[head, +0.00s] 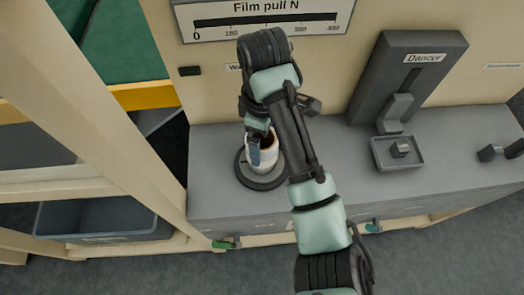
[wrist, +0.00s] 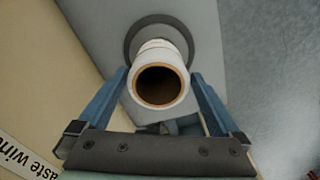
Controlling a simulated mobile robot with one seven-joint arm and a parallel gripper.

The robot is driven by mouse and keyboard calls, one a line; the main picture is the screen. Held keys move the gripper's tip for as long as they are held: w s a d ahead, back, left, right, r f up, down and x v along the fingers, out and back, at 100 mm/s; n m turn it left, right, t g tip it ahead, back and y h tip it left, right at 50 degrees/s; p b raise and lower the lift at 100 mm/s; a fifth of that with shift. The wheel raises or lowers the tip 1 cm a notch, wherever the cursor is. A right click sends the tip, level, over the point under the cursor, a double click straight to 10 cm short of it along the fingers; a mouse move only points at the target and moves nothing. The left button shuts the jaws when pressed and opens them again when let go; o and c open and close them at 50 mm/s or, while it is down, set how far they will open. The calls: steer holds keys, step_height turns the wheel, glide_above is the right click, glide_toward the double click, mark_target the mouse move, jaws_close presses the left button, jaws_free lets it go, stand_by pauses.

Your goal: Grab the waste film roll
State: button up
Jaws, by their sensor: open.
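The waste film roll is a white roll with a hollow brown core; it stands upright on a round dark grey disc (head: 243,172) on the grey ledge. In the wrist view the roll (wrist: 160,80) is seen from its core end, with the disc behind it. My gripper (wrist: 158,90) is open, with one blue finger on each side of the roll. In the head view my gripper (head: 262,150) reaches down over the roll (head: 268,152) and hides part of it. I cannot tell whether the fingers touch the roll.
A Dancer unit (head: 410,75) and a small square tray (head: 397,152) stand to the right on the grey ledge (head: 330,190). A Film pull scale (head: 262,20) is on the wall behind. A grey bin (head: 105,218) sits at the lower left behind a cream frame post (head: 95,120).

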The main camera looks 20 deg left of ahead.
mark_target(269, 145)
steer(key=shift+a+f+b, duration=0.15)
steer(key=shift+f+b, duration=1.1)
steer(key=shift+f, duration=1.4)
steer(key=shift+c, duration=0.3)
steer(key=shift+w+r, duration=0.1)
steer(key=c, duration=1.3)
